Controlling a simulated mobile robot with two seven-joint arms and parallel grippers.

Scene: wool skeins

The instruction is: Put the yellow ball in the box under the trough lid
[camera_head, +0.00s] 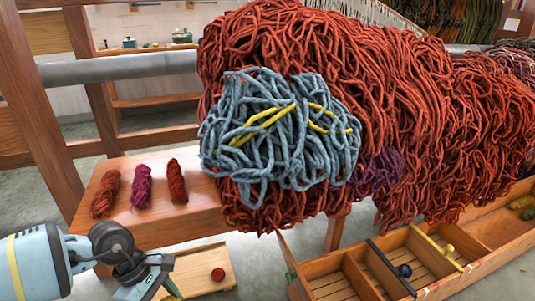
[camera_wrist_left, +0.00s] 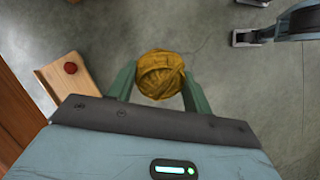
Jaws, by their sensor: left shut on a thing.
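The yellow ball (camera_wrist_left: 160,73), a wound mustard ball of wool, sits between the two green fingers of my left gripper (camera_wrist_left: 158,88) in the left wrist view. The gripper is shut on it, above the grey floor. In the head view my left arm (camera_head: 40,262) comes in at the lower left, and its gripper is partly cut off by the bottom edge. A pale wooden board (camera_head: 190,262) with a red ball or knob (camera_head: 218,274) lies just right of it; I cannot tell whether this is the lid. The long wooden trough (camera_head: 350,270) with open compartments stands at the lower right.
Several small skeins lie on a wooden bench (camera_head: 195,215).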

